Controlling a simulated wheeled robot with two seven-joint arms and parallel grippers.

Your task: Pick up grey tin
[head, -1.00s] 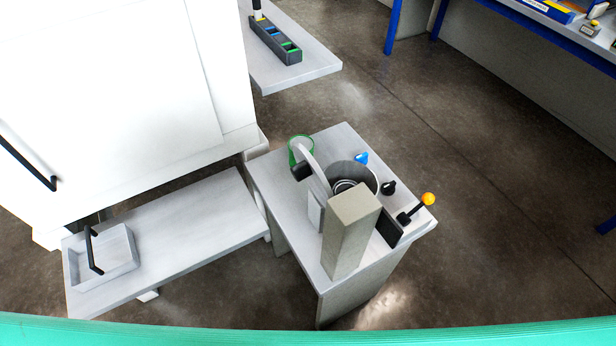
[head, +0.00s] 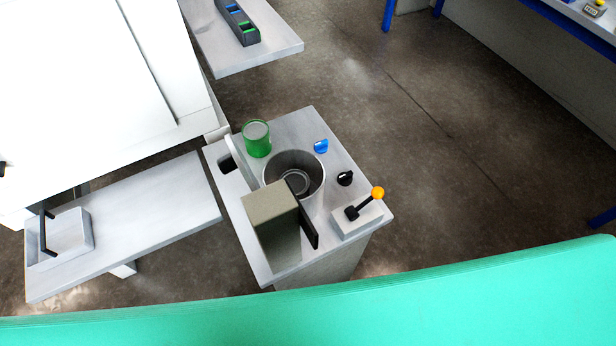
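A round grey metal thing with ringed edges (head: 295,184), which looks like the grey tin, sits low inside a wide grey open vessel (head: 318,185). The vessel stands on a small pale grey stand (head: 312,122). The near side of the round thing is partly hidden by a tall grey block (head: 272,222) and a black plate (head: 308,228). Neither of my grippers is in view.
A green can (head: 256,138) stands behind the vessel. A blue knob (head: 320,146), a black knob (head: 345,178) and an orange-tipped lever (head: 377,193) are on the right. A low pale bench (head: 150,215) with a tray (head: 66,246) is at left. Floor at right is clear.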

